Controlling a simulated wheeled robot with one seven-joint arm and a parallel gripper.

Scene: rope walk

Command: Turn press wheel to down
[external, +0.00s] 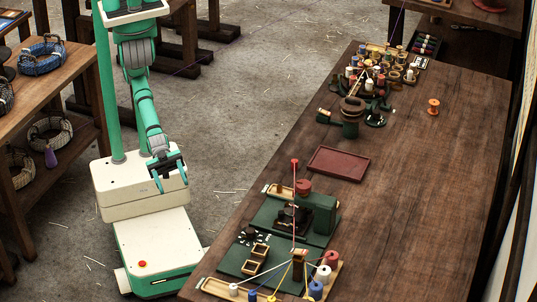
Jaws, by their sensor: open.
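My gripper (170,186) is open and empty. It hangs low over my own base, to the left of the long table and well apart from it. A green press-like machine (318,222) stands near the table's left edge, with a round red part (303,187) on top. My gripper touches neither device.
A red tray (338,163) lies between the two devices. A green board with wooden boxes (254,260) and several spools (323,273) with strung threads are at the front. More spools crowd the back. The right of the table (430,190) is mostly clear. A shelf holds rope coils (42,57).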

